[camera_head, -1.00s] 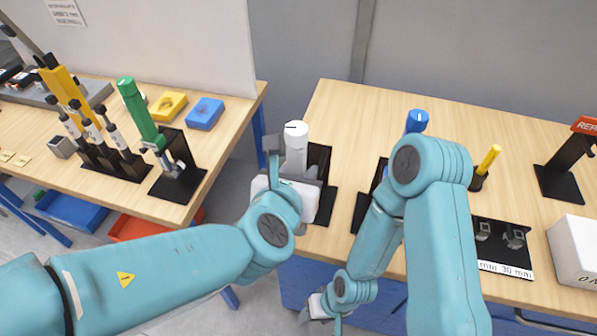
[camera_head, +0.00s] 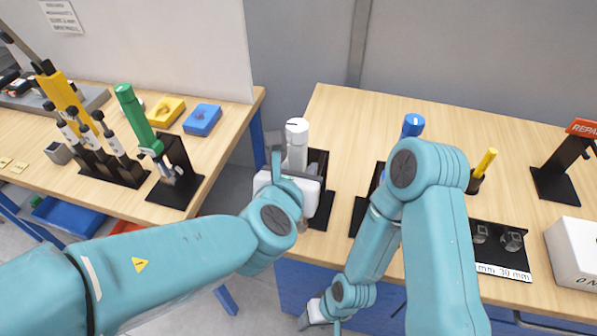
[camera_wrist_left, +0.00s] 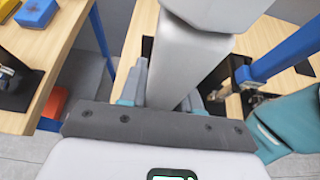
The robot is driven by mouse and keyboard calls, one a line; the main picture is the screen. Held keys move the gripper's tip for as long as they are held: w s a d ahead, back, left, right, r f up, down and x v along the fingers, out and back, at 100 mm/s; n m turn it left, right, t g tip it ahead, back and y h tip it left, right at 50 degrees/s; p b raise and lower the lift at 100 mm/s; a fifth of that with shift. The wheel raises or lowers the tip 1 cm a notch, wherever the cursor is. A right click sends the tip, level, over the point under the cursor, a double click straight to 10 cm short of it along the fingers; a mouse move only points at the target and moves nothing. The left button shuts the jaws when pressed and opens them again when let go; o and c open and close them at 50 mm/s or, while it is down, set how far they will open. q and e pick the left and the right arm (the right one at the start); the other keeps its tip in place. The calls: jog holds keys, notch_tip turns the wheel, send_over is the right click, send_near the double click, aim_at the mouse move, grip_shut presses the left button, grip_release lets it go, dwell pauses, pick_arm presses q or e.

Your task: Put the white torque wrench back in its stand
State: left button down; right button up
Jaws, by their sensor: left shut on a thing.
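The white torque wrench (camera_head: 297,143) is upright at the left edge of the right-hand bench, in front of a black stand (camera_head: 319,190). My left gripper (camera_head: 283,165) is shut on it. The wrench's pale shaft (camera_wrist_left: 192,55) also fills the middle of the left wrist view, between the fingers of my left gripper (camera_wrist_left: 168,98). My gripper and wrist hide the wrench's lower end, so I cannot tell whether it is seated in the stand. My right gripper (camera_head: 316,312) is low at the bench's front edge; its fingers are mostly hidden.
A blue-topped tool (camera_head: 412,125) stands to the right, partly behind my right arm. A yellow-handled tool (camera_head: 485,162) and a white box (camera_head: 577,250) are farther right. A green wrench (camera_head: 138,115) stands on the left bench. A gap separates the benches.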

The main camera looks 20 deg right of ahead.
pick_arm(q)
jog(key=shift+w+d+r, duration=0.1)
jog(key=shift+w, duration=0.05)
jog(key=shift+w+d, duration=0.25)
jog(key=shift+w, duration=0.2)
jog(key=shift+w+d, duration=0.4)
jog(key=shift+w, duration=0.2)
jog(key=shift+w+d, duration=0.15)
jog(key=shift+w+d+p, duration=0.4)
jog(key=shift+w+d, duration=0.25)
jog(key=shift+w, duration=0.3)
jog(key=shift+w+d+p, duration=0.35)
jog(key=shift+w+d, duration=0.25)
jog(key=shift+w, duration=0.35)
jog(key=shift+w+d, duration=0.15)
jog(key=shift+w, duration=0.1)
jog(key=shift+s, duration=0.1)
